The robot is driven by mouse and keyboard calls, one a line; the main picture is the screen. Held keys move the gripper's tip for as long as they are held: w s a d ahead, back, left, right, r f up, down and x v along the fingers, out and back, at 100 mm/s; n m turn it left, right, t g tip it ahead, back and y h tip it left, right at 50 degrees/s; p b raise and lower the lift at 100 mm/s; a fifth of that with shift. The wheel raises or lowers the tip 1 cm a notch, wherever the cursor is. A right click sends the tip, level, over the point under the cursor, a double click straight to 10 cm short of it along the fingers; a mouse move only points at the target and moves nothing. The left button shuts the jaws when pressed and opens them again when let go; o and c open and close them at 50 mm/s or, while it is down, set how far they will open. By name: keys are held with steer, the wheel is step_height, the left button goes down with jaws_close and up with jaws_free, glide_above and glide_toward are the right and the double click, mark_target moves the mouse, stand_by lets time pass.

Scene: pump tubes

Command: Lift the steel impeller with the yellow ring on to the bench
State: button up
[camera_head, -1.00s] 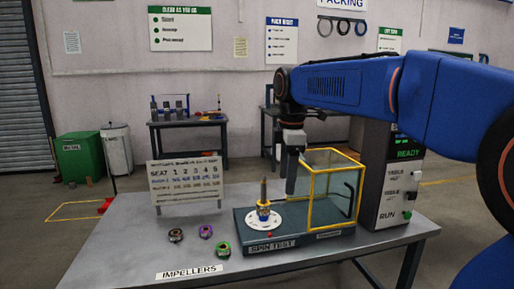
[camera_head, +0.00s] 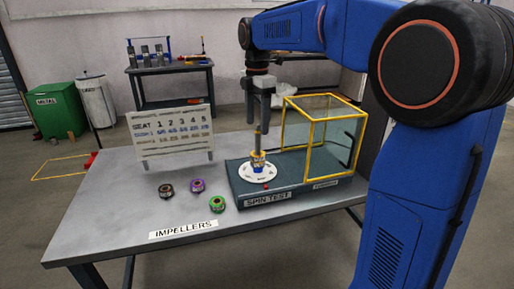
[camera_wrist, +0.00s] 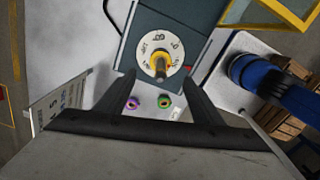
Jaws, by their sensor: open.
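The steel impeller with the yellow ring (camera_head: 258,163) sits on the upright spindle at the middle of the white dial (camera_head: 246,174) of the spin test base. It also shows in the wrist view (camera_wrist: 158,62), with the spindle tip pointing toward the camera. My gripper (camera_head: 263,132) points down above the impeller, close to the spindle top. In the wrist view my gripper (camera_wrist: 150,85) has its two fingers wide apart with nothing between them. The grey bench (camera_head: 130,205) has free room left of the base.
Dark orange (camera_head: 166,190), purple (camera_head: 197,186) and green (camera_head: 217,204) impellers lie on the bench behind the IMPELLERS label (camera_head: 184,229). A yellow-framed clear guard (camera_head: 311,121) stands on the base's right part. A seat chart (camera_head: 171,131) stands at the back left.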

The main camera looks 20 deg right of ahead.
mark_target(257, 145)
step_height(257, 145, down, 11)
stand_by(0.5)
steer(key=shift+c, duration=0.6)
steer(key=c, duration=1.3)
steer(key=shift+o, duration=0.2)
steer(key=shift+r, duration=0.8)
steer(key=shift+r, duration=7.35)
